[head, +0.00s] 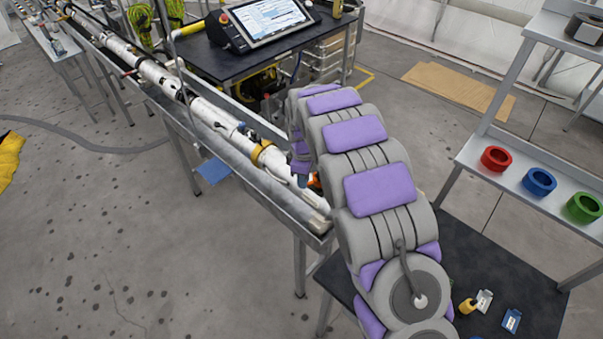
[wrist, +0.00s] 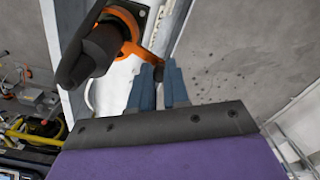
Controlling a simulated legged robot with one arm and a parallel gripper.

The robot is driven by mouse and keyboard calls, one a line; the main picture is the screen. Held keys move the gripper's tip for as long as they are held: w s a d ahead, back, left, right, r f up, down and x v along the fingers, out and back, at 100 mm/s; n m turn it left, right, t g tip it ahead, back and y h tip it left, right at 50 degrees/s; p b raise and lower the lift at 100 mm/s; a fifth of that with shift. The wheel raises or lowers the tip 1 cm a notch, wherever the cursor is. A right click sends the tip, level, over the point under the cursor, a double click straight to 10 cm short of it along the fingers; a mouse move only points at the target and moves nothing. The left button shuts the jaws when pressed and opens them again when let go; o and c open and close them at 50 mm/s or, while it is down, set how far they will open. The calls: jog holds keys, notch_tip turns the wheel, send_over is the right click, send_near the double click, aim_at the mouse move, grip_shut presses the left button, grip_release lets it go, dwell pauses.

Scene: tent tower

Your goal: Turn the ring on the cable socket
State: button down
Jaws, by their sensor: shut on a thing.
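The cable socket shows in the wrist view as a black cable plug (wrist: 92,52) in an orange ring (wrist: 128,22) on a white body. An orange tab (wrist: 156,68) of the ring reaches to my gripper. My gripper (wrist: 158,72) has two blue-grey fingers, shut on this tab; the exact contact is partly hidden by the fingers. In the head view, my arm hides most of the socket, and only a small orange patch (head: 314,181) shows beside it, at the near end of the white tube (head: 215,118).
The tube lies in a long metal trough (head: 270,190). A black table with a monitor (head: 268,22) stands behind it. A shelf at right holds red (head: 496,159), blue (head: 539,181) and green (head: 584,207) rings. A dark table (head: 500,265) is below my arm. Floor at left is mostly clear.

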jog(key=shift+s+d+n, duration=0.35)
jog(key=shift+n, duration=0.5)
jog(key=shift+s+d+n, duration=0.3)
jog(key=shift+s+n, duration=0.05)
jog(key=shift+n, duration=0.5)
jog(key=c, duration=1.1)
grip_release()
jog(key=shift+d, duration=0.1)
notch_tip(320, 180, up, 17)
jog(key=p, duration=0.1)
jog(key=shift+r, duration=0.15)
